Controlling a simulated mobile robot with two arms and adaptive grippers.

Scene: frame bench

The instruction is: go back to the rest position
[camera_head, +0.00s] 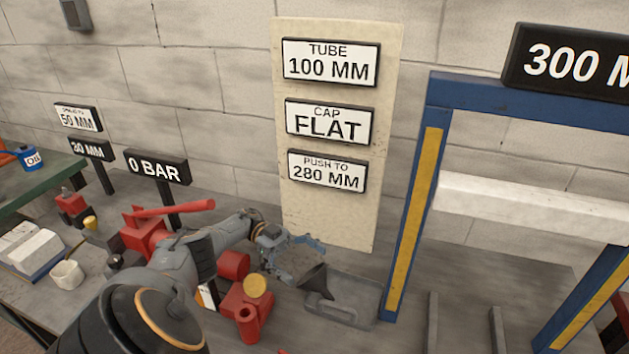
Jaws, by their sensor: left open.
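My left gripper (314,258) is in the middle of the camera_head view, at the end of my grey arm, which comes in from the lower left. Its fingers are spread, with nothing seen between them. It appears above or in front of a grey metal tray (350,292) with a dark funnel (317,281); I cannot tell the exact height. My right gripper is out of the picture.
A blue and yellow press frame (414,215) stands to the right of the gripper. Red parts (246,308) lie below the arm. A red pump (148,232) and a white cup (67,274) stand left. A sign board (330,215) is behind.

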